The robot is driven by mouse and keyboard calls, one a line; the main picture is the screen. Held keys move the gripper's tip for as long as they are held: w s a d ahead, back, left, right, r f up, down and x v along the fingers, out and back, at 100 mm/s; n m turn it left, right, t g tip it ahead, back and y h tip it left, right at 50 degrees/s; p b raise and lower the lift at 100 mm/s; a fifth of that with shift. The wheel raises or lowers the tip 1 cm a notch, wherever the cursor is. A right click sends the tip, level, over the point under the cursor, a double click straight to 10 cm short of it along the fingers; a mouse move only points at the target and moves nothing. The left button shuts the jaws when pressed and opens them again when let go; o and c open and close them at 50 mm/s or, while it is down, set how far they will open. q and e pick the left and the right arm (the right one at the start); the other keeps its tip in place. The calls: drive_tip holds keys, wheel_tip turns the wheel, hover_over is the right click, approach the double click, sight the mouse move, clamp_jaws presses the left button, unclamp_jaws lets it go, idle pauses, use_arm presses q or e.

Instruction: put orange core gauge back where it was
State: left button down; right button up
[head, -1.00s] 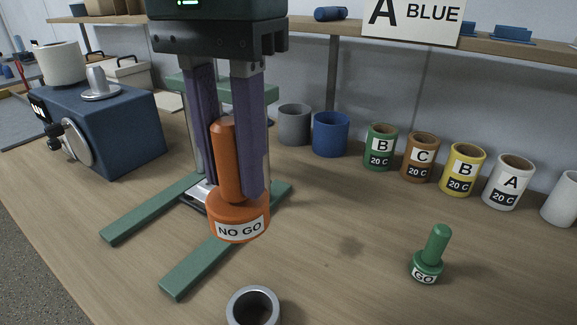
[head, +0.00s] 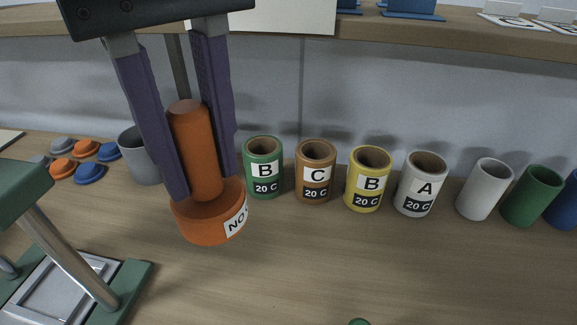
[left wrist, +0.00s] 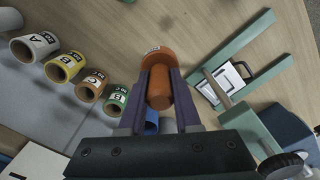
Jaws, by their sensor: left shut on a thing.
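The orange core gauge (head: 208,215) has a round handle and a wide base with a partly turned "NO GO" label. My left gripper (head: 190,165) is shut on its handle, with one purple finger on each side. The gauge hangs upright, seemingly above the table. It also shows in the left wrist view (left wrist: 159,92) between the fingers. The green GO gauge (head: 360,321) shows only its top at the bottom edge of the head view. My right gripper is not in view.
Labelled cups stand in a row: green (head: 263,168), brown (head: 315,172), yellow (head: 368,179) and white (head: 421,184). A grey cup (head: 139,157) is behind the gauge. A green-framed stand (head: 22,192) is at left.

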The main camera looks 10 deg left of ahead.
use_arm(q)
wheel_tip(320, 180, down, 20)
drive_tip(key=b, duration=0.3)
drive_tip(key=shift+s+d+r+b, duration=0.1)
drive_tip(key=shift+s+b, duration=0.05)
drive_tip(key=shift+b, duration=0.25)
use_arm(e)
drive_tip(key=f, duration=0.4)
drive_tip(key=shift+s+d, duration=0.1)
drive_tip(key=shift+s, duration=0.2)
use_arm(q)
drive_tip(key=shift+f, duration=0.25)
